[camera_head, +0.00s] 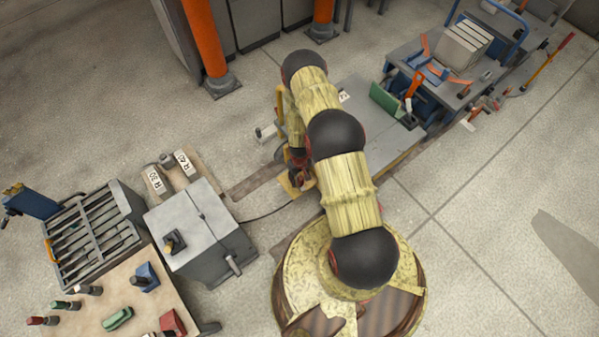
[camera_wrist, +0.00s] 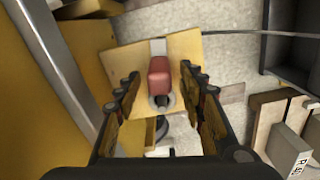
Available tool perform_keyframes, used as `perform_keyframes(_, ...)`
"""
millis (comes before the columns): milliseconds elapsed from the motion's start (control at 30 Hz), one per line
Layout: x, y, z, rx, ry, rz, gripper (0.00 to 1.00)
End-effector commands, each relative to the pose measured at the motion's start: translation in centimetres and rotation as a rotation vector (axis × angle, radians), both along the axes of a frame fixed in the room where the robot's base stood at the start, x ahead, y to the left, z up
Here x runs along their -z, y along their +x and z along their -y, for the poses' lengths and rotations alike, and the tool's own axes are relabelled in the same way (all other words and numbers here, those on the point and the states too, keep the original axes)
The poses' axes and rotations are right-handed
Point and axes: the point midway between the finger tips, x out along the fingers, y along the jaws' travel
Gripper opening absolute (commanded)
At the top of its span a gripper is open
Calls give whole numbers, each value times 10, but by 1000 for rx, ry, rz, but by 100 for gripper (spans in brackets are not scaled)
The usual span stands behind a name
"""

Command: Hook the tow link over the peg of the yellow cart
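In the wrist view my gripper (camera_wrist: 160,76) is open. Its two dark, ribbed fingers stand on either side of a red block-shaped grip (camera_wrist: 160,77), with a gap on both sides. The grip is over a yellow plate (camera_wrist: 185,48), with a grey round part (camera_wrist: 163,101) at its near end. I cannot tell whether this is the tow link. Large yellow surfaces (camera_wrist: 35,95) fill the left side, perhaps the yellow cart. In the head view my arm hides most of this; a yellow plate corner (camera_head: 296,187) and a yellow upright (camera_head: 281,103) show. I cannot make out the peg.
A grey box (camera_head: 195,235) with a dark cable stands left of my arm, near labelled blocks (camera_head: 156,180). A tool table (camera_head: 120,285) is at the lower left. An orange post (camera_head: 206,45) stands behind, and a loaded blue-railed cart (camera_head: 450,60) at the upper right.

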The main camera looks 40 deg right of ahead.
Motion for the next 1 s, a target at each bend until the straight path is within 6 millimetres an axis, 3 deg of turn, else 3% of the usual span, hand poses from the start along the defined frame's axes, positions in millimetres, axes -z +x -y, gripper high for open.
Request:
perform_keyframes(100, -27, 2, 1, 0, 0, 2, 40)
perform_keyframes(333, -68, 0, 0, 0, 0, 1, 40)
perform_keyframes(633, -88, 1, 0, -1, 1, 0, 40)
perform_keyframes(1000, -94, 0, 0, 0, 1, 0, 40)
